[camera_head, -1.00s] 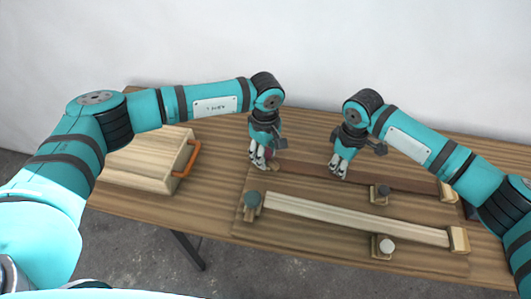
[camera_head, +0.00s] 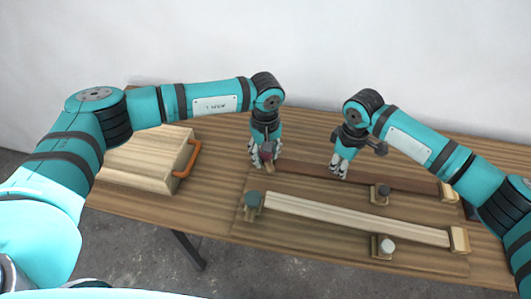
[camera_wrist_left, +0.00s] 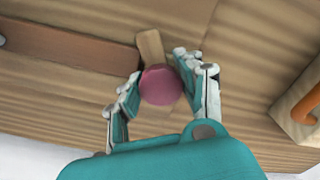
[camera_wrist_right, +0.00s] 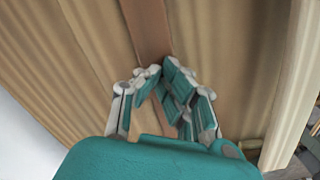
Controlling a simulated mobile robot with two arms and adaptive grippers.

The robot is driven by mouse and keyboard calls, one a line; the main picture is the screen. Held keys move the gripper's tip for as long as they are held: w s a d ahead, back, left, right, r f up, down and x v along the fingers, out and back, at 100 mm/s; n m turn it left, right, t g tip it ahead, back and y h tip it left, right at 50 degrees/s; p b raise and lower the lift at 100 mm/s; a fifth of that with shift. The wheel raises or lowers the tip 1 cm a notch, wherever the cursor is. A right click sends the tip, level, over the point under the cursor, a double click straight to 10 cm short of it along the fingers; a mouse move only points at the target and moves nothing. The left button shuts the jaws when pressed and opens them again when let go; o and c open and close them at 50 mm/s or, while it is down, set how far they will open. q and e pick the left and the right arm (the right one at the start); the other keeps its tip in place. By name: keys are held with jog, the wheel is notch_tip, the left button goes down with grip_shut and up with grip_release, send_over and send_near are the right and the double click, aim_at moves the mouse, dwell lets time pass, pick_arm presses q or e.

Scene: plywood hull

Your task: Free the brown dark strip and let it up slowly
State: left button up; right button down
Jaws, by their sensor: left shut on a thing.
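The dark brown strip (camera_head: 395,180) runs along the back of the board, its left end near a wooden turn piece (camera_head: 269,168) with a dark red knob (camera_head: 267,150). My left gripper (camera_head: 262,157) is shut on the knob; in the left wrist view the round knob (camera_wrist_left: 160,86) sits between the fingers. There the turn piece (camera_wrist_left: 151,50) points away from the knob, close beside the strip's end (camera_wrist_left: 125,58); I cannot tell whether they touch. My right gripper (camera_head: 339,171) is at the strip, its fingertips close together over it in the right wrist view (camera_wrist_right: 159,70).
A pale strip (camera_head: 350,216) lies nearer on the board, between a grey-green knob (camera_head: 253,200) and an end block (camera_head: 459,239). Two small knobbed blocks (camera_head: 380,193) (camera_head: 384,246) stand along the strips. A wooden box (camera_head: 140,165) with an orange handle (camera_head: 188,160) is at left.

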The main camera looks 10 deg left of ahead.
pick_arm(q)
jog(key=shift+r+m, duration=0.1)
jog(key=shift+m, duration=1.2)
pick_arm(e)
jog(key=shift+d+f, duration=0.1)
jog(key=shift+f, duration=0.05)
pick_arm(q)
jog(key=m, duration=0.2)
jog(key=shift+w+m, duration=0.1)
jog(key=shift+m, duration=0.3)
jog(key=o, duration=1.2)
jog(key=shift+a, duration=0.1)
pick_arm(e)
jog(key=shift+s, duration=0.1)
pick_arm(q)
jog(key=shift+o, duration=0.2)
jog(key=shift+r, duration=3.4)
jog(key=shift+r, duration=0.15)
jog(key=shift+r+p, duration=0.65)
jog(key=shift+p, duration=0.15)
pick_arm(e)
jog(key=shift+r, duration=0.85)
pick_arm(q)
jog(key=shift+r+p, duration=2.5)
jog(key=shift+p, duration=0.05)
pick_arm(e)
jog(key=shift+r, duration=2.4)
